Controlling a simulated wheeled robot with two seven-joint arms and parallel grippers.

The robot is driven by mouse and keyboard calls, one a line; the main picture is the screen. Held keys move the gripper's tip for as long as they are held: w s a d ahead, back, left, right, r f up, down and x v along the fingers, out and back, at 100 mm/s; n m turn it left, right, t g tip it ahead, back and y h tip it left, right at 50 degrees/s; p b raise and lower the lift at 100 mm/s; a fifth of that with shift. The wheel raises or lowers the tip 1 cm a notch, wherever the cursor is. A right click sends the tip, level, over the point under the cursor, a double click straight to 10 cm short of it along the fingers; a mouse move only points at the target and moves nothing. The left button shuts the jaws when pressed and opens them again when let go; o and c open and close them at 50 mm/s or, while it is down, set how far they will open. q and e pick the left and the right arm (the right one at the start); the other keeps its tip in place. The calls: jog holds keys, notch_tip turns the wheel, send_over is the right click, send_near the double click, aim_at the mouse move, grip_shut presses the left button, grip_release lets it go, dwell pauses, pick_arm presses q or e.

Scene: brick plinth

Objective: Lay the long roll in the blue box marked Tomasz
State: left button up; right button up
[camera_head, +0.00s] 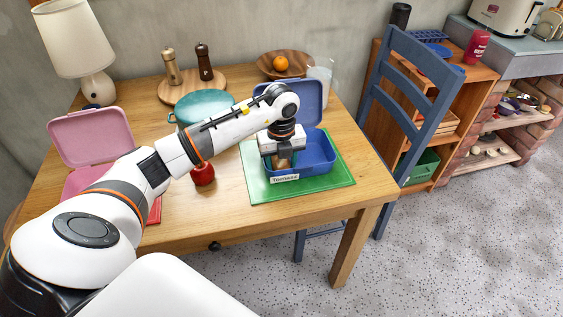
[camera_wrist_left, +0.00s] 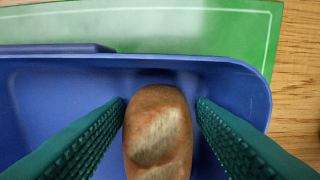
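The blue box (camera_head: 318,166) marked Tomasz stands with its lid up on a green mat (camera_head: 259,186); its name label (camera_head: 285,178) is on the front. My left gripper (camera_head: 281,158) points down into the box. In the left wrist view the long brown roll (camera_wrist_left: 158,135) lies inside the box, close to one wall. The green fingers of my left gripper (camera_wrist_left: 161,102) stand on either side of it, with narrow blue gaps showing between them and the roll. The gripper looks open around the roll. My right gripper is not in view.
A pink box (camera_head: 92,137) with its lid up stands at the left. A red apple (camera_head: 203,174), a teal pot (camera_head: 205,105), a glass jug (camera_head: 320,75) and a bowl with an orange (camera_head: 281,64) are near. A blue chair (camera_head: 411,95) stands at the right.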

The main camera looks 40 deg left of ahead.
aim_at(281, 162)
pick_arm(q)
jog(key=shift+r, duration=0.25)
notch_tip(281, 162, up, 12)
dwell(0.3)
jog(key=shift+s+f, duration=0.15)
dwell(0.4)
